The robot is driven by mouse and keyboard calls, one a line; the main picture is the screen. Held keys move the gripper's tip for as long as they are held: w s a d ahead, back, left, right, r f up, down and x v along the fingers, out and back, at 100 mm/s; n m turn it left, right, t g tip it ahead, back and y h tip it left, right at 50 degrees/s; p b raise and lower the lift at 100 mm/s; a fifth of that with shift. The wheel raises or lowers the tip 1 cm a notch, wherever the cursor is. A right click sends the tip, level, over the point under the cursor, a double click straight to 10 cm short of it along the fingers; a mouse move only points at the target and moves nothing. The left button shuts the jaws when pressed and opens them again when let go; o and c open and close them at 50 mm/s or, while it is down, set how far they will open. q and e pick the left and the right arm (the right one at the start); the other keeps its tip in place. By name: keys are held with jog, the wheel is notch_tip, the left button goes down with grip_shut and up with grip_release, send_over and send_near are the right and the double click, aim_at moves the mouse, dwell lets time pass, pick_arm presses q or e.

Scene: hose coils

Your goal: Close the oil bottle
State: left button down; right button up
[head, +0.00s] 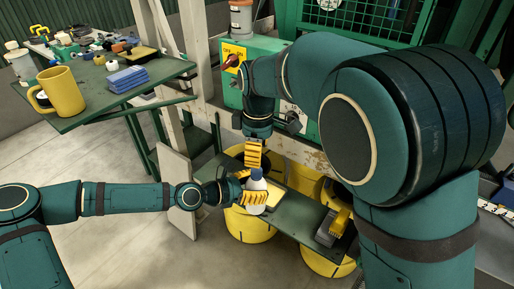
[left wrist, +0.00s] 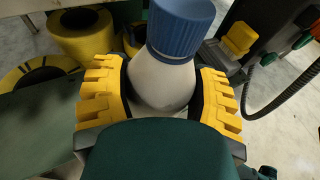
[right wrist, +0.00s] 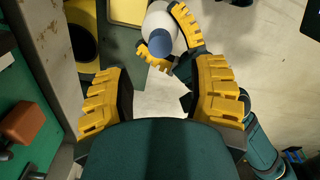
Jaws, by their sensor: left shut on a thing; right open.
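The oil bottle (head: 255,206) is white, with a blue cap (head: 256,174) sitting on its top. My left gripper (head: 247,197) is shut on the bottle's body and holds it roughly upright. In the left wrist view, the bottle (left wrist: 160,82) stands between both yellow fingers with the cap (left wrist: 181,30) above them. My right gripper (head: 254,156) points down just above the cap, open and empty. In the right wrist view, the cap (right wrist: 163,44) lies beyond the open fingers (right wrist: 160,95), apart from them. Whether the cap is tight cannot be told.
A dark green bench (head: 304,232) lies under the bottle, with a grey and yellow item (head: 333,226) on it. Large yellow spools (head: 250,227) stand around it. A green table (head: 160,75) at upper left holds a yellow mug (head: 62,91) and blue cases (head: 127,79).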

aim_at(256, 171)
notch_tip(256, 171, down, 7)
jog(key=shift+f, duration=0.15)
dwell(0.4)
grip_shut()
